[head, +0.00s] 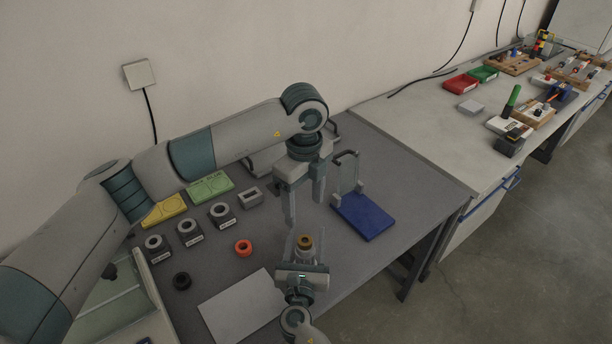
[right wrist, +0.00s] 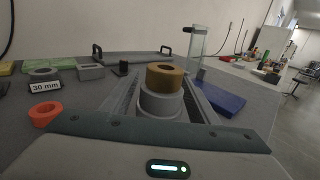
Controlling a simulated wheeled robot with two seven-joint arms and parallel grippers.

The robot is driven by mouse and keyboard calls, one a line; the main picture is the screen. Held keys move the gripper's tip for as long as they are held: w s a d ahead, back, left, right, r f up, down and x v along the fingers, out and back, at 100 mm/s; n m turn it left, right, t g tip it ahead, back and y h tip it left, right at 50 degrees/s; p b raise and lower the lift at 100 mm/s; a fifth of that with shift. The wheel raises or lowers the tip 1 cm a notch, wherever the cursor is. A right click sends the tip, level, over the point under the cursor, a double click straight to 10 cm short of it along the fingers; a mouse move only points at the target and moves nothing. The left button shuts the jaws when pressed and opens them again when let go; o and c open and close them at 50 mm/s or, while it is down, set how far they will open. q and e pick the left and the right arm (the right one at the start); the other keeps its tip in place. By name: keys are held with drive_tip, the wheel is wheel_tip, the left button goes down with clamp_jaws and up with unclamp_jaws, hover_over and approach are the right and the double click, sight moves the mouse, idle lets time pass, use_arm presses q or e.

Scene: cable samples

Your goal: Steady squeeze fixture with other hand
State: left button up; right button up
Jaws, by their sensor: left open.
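The likely squeeze fixture has a blue base (head: 363,215) and a grey upright frame (head: 346,172) at its left end. My left gripper (head: 305,208) points down, open and empty, just left of the frame, apart from it in the picture. My right gripper (head: 304,240) is low at the front, its fingers apart on both sides of a grey cylinder with a brown ring (head: 305,241) on top. In the right wrist view the brown ring (right wrist: 165,76) and cylinder stand between the fingers, with narrow gaps. The blue base (right wrist: 222,98) is right of them.
An orange ring (head: 243,248), a black ring (head: 182,281) and labelled grey holders (head: 190,233) lie left on the grey table. Yellow (head: 165,211) and green (head: 210,187) trays stand behind. A pale sheet (head: 240,308) lies in front. A second bench (head: 430,125) holds more items.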

drive_tip(key=shift+o, duration=0.3)
drive_tip(key=shift+s, duration=0.1)
drive_tip(key=s, duration=0.7)
drive_tip(key=s+a, duration=0.1)
drive_tip(key=s, duration=0.3)
drive_tip(key=shift+s+a, duration=0.1)
drive_tip(key=shift+s, duration=0.25)
